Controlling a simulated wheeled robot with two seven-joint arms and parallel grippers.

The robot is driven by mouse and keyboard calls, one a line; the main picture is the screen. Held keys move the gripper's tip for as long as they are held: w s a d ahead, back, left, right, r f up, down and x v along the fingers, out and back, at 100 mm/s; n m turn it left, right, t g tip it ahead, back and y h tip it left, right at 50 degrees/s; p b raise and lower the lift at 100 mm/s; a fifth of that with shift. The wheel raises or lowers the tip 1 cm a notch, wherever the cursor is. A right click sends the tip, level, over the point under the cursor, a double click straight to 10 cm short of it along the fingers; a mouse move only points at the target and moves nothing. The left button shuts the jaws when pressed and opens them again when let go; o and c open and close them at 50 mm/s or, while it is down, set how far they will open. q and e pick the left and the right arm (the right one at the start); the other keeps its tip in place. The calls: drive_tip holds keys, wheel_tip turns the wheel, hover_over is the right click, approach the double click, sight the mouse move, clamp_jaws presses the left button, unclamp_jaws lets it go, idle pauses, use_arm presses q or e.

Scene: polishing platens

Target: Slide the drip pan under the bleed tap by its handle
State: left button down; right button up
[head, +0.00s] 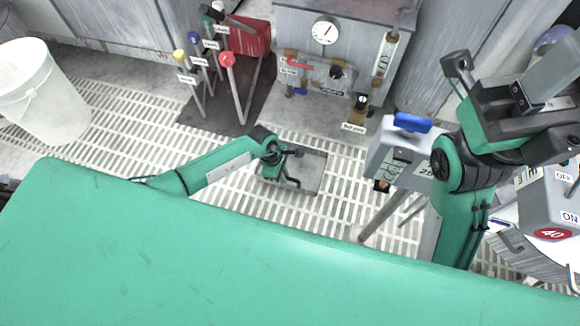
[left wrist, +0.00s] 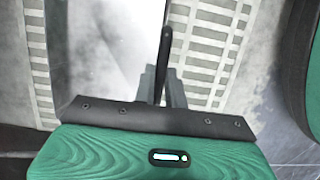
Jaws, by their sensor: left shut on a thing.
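The drip pan (head: 309,177) is a shallow grey tray on the slatted floor in the head view, partly covered by my left gripper (head: 288,170). In the left wrist view, the dark upright handle (left wrist: 165,50) stands between the fingers of my left gripper (left wrist: 163,88), which is shut on it. The pan's bright surface (left wrist: 110,45) shows beside it. A small brass and black tap (head: 361,101) sits low on the grey machine front, above a small label; I take it for the bleed tap. It is up and right of the pan. My right arm is at the right; its jaws are unclear.
A green surface (head: 200,260) fills the front. A white bucket (head: 45,95) stands at left, with a red container (head: 243,38) and coloured tagged posts at the back. A grey box on legs (head: 392,165) stands right of the pan. Slatted floor between pan and machine looks clear.

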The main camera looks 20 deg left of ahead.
use_arm(q)
drive_tip(key=shift+w+a+f+b, duration=0.1)
drive_tip(key=shift+w+b, duration=0.55)
drive_tip(key=shift+w, duration=0.4)
drive_tip(key=shift+w+a+b, duration=0.1)
drive_tip(key=shift+w+b, duration=0.55)
drive_tip(key=shift+w, duration=0.7)
